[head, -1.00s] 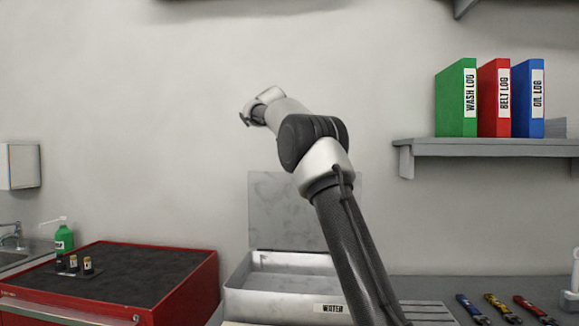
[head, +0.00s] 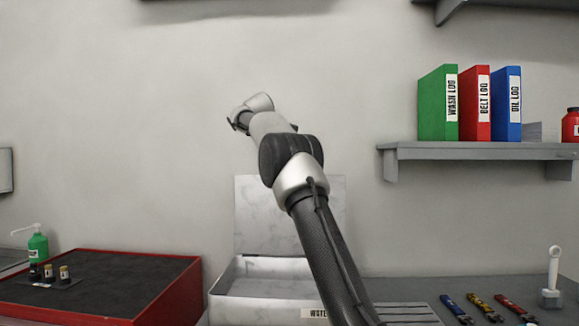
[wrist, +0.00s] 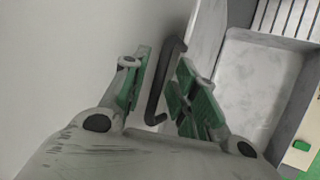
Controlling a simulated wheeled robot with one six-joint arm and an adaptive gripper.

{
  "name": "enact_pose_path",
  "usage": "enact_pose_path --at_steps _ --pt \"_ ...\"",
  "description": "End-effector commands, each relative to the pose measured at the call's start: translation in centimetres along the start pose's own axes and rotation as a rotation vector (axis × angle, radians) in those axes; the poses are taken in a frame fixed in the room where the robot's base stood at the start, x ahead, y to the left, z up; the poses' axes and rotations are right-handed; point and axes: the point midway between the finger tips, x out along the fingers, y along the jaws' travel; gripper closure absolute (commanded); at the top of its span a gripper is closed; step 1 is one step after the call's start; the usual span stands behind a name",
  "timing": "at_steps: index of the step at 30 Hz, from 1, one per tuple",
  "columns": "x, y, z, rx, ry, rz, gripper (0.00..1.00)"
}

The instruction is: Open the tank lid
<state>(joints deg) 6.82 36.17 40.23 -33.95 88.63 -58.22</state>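The tank (head: 250,312) is a pale marbled box with a partly hidden label on its front, at the lower middle of the head view. Its lid (head: 262,215) stands upright at the tank's back edge, so the tank is open at the top. My arm covers part of both. In the wrist view the tank's interior (wrist: 262,85) shows at the right. My gripper (wrist: 165,88) has two green-padded fingers standing apart. A dark bracket-shaped handle (wrist: 157,85) shows between them, with gaps at both sides. My gripper's fingers are small and unclear in the head view.
A red-sided bench with a dark top (head: 100,285) is at the left, with a green pump bottle (head: 38,247) behind. A shelf (head: 470,151) with binders is at the right. Several coloured tools (head: 482,305) lie on the counter below it.

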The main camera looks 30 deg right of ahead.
Motion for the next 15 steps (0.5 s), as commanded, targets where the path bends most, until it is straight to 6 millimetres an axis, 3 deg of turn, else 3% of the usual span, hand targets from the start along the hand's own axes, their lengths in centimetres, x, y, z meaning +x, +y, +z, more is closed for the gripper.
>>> enact_pose_path --at_steps 8,15 --pt "0.0 -0.1 -0.1 -0.002 -0.001 -0.003 0.69" --pt "-2.4 0.0 -0.1 -0.001 0.000 -0.001 0.69"
